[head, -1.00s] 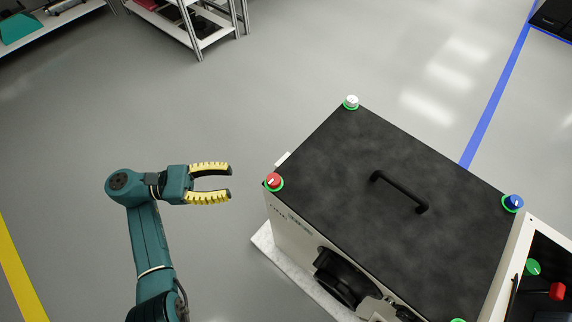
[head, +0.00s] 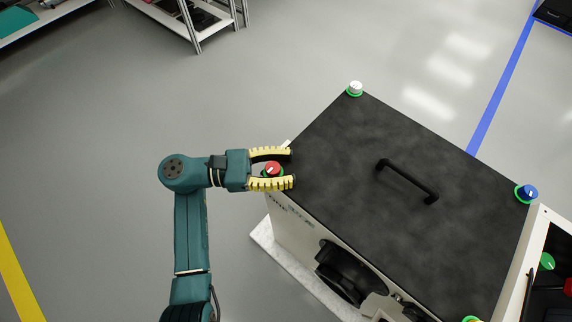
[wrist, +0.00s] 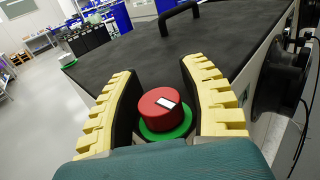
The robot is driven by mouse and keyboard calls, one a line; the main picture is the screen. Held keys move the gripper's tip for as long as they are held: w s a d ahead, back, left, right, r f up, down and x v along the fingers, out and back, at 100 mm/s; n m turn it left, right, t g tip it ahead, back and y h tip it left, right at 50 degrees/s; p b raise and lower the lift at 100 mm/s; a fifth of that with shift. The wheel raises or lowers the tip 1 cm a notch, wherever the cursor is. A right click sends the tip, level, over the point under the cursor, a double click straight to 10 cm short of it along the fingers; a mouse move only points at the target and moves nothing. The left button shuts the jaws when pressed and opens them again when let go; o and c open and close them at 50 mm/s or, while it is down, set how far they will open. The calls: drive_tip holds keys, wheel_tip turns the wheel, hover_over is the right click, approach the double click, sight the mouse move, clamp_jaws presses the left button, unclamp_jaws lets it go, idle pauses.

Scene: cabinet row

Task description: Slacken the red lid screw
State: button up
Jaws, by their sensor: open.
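The red lid screw (head: 273,169) is a round red knob with a white mark, on a green ring at the left corner of the black lid (head: 340,150). In the wrist view the red screw (wrist: 160,109) sits between my two yellow-padded fingers, with the green ring (wrist: 168,133) below it. My gripper (head: 284,168) is open around the screw, one finger on each side. In the wrist view a gap shows between the screw and each finger (wrist: 158,95). The lid lies flat on the white cabinet.
A black handle (head: 408,182) stands up from the lid. A white screw (head: 355,88) and a blue screw (head: 526,192) sit at other corners. A neighbouring white cabinet (head: 530,250) stands at the lower right. The floor left of the cabinet is clear.

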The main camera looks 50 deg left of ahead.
clamp_jaws()
